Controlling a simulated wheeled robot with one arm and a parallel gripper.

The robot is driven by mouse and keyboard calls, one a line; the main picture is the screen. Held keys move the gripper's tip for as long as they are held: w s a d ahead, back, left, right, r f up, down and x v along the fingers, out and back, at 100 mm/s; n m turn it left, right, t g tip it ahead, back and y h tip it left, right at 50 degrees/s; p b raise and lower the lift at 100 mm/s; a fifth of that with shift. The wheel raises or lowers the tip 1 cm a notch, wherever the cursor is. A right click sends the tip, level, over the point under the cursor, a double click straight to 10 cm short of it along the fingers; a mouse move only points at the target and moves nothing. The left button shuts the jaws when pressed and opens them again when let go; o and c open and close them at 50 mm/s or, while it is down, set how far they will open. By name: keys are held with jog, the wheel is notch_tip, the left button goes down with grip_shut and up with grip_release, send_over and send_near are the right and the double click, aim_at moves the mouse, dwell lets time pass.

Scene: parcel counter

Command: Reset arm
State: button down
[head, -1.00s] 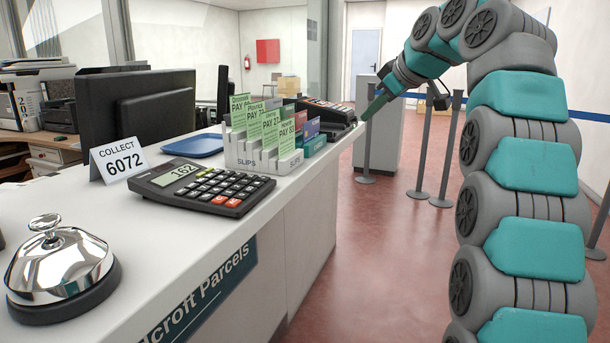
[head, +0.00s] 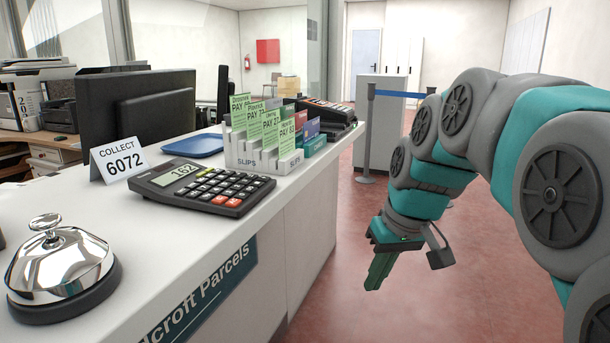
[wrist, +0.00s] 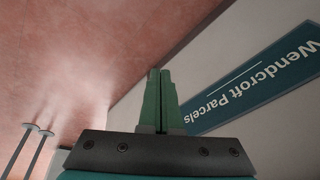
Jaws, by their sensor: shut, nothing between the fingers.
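My gripper (head: 378,270) hangs low in the head view, to the right of the counter and over the open red floor, pointing down. Its green fingers are closed together with nothing between them. In the wrist view the gripper (wrist: 159,75) shows its two fingers side by side and touching. The teal and grey links of my arm fill the right of the head view, bent over toward the gripper.
The white counter (head: 305,225) stands to the left, its front bearing a sign (wrist: 270,85). On it are a bell (head: 60,265), calculator (head: 200,185), slip rack (head: 265,155) and card terminal (head: 322,113). A barrier post (head: 368,135) stands behind. Red floor is clear.

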jog(key=s+d+f+m+g+h, duration=0.1)
jog(key=s+f+g, duration=0.1)
jog(key=s+f, duration=0.6)
jog(key=s+d+f+m+g+h, duration=0.1)
jog(key=s+f, duration=0.7)
jog(key=s, duration=0.9)
jog(key=shift+d+f+m+g, duration=0.2)
jog(key=shift+d+m+g, duration=0.3)
jog(key=shift+d, duration=0.1)
